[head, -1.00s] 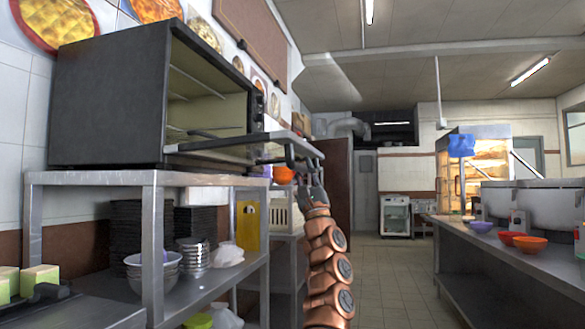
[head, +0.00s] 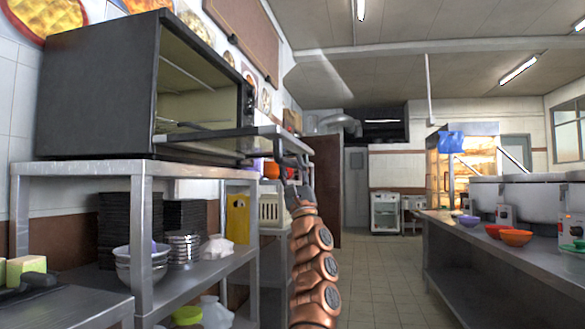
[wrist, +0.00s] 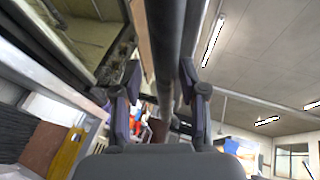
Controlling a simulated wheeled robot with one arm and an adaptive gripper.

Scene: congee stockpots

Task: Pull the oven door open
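The black oven (head: 97,92) stands on a metal shelf unit at the left. Its door (head: 205,132) is folded down to about level, and the pale interior shows. My gripper (head: 291,172) is at the outer edge of the door, by the handle. In the wrist view, my two fingers (wrist: 160,88) stand apart with a dark bar (wrist: 166,40), seemingly the door handle, running between them. I see no clear grip on it; contact with either finger cannot be told.
The metal shelf unit (head: 142,169) holds dark stacked trays (head: 125,228) and bowls (head: 141,264) under the oven. A counter (head: 480,244) with orange bowls and large pots runs along the right. The tiled floor (head: 385,270) between is clear.

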